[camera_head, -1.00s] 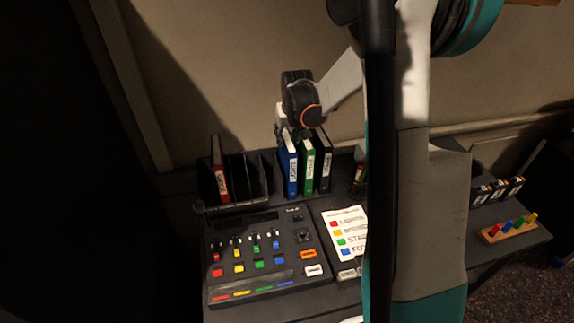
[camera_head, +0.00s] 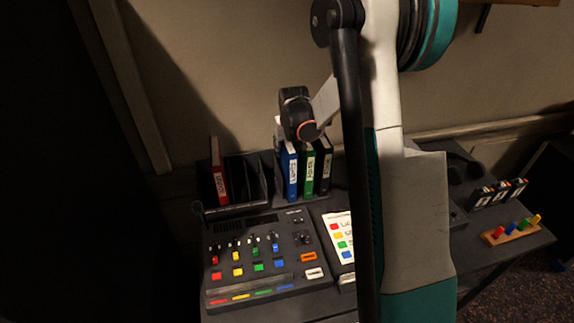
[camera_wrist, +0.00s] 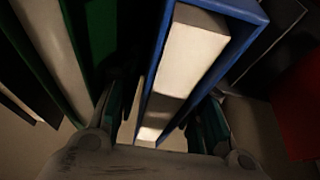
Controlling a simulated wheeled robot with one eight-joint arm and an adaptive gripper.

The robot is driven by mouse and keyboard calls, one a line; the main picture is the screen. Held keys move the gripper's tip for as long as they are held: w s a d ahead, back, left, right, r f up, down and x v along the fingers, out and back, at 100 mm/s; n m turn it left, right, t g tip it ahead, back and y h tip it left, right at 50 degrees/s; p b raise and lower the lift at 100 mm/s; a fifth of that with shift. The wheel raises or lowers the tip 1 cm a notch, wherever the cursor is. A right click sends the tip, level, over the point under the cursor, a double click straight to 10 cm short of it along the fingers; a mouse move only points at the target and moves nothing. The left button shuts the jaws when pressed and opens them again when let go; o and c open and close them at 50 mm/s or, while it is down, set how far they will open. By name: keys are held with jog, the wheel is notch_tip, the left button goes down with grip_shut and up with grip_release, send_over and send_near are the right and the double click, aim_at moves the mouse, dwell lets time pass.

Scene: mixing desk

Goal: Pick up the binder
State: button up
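A blue binder (camera_head: 290,174) stands upright at the left of a row, beside a green binder (camera_head: 308,172) and a black binder (camera_head: 324,168). In the wrist view the blue binder (camera_wrist: 228,42) runs down between my two fingers, its pale paper block showing. My gripper (camera_wrist: 160,115) is open, with one finger on each side of the blue binder; small gaps seem to show beside it. The green binder (camera_wrist: 101,35) is close by my left finger. In the head view my wrist hides the fingers and the binder tops.
A red binder (camera_head: 218,172) stands in a dark rack (camera_head: 237,208) at left, with empty slots beside it. A mixing console (camera_head: 262,262) and a colour-coded sheet (camera_head: 341,240) lie in front. A wooden block with coloured pegs (camera_head: 512,231) is at right. The wall is close behind.

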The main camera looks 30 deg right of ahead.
jog(key=shift+f, duration=0.25)
dwell(0.4)
grip_shut()
